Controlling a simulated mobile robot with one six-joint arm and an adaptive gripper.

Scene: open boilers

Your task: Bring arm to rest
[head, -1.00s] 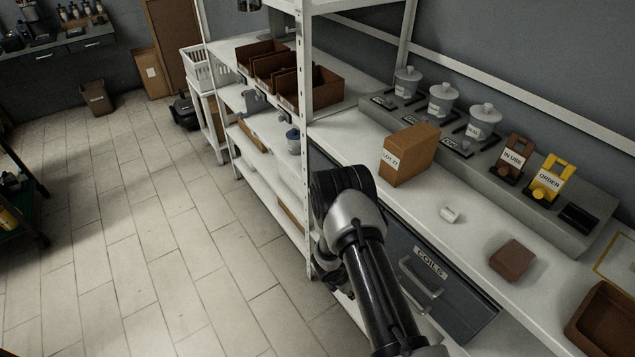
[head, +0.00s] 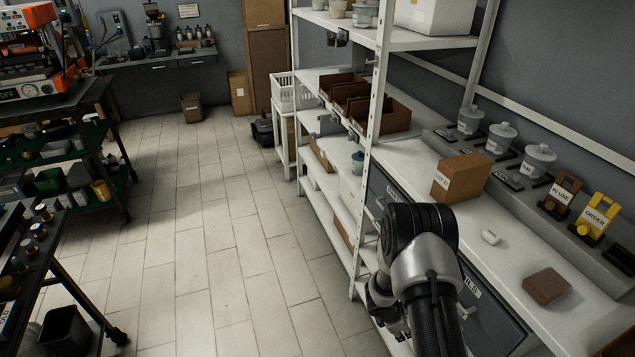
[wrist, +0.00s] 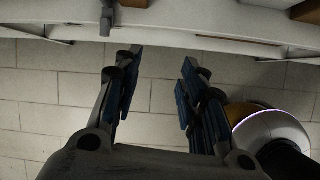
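My arm (head: 425,265) is folded in front of the white shelf bench in the head view, with its elbow at about the height of the bench top. My gripper (wrist: 162,65) shows in the wrist view with its two blue-padded fingers apart and nothing between them. It points over the tiled floor, towards the white shelf edge (wrist: 225,42) at the top of that view. In the head view the gripper is mostly hidden low beside the arm, near the shelf front.
Dark racks (head: 75,165) stand at the left. The tiled floor (head: 225,240) between is clear. A shelf post (head: 375,110) rises close beside my arm.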

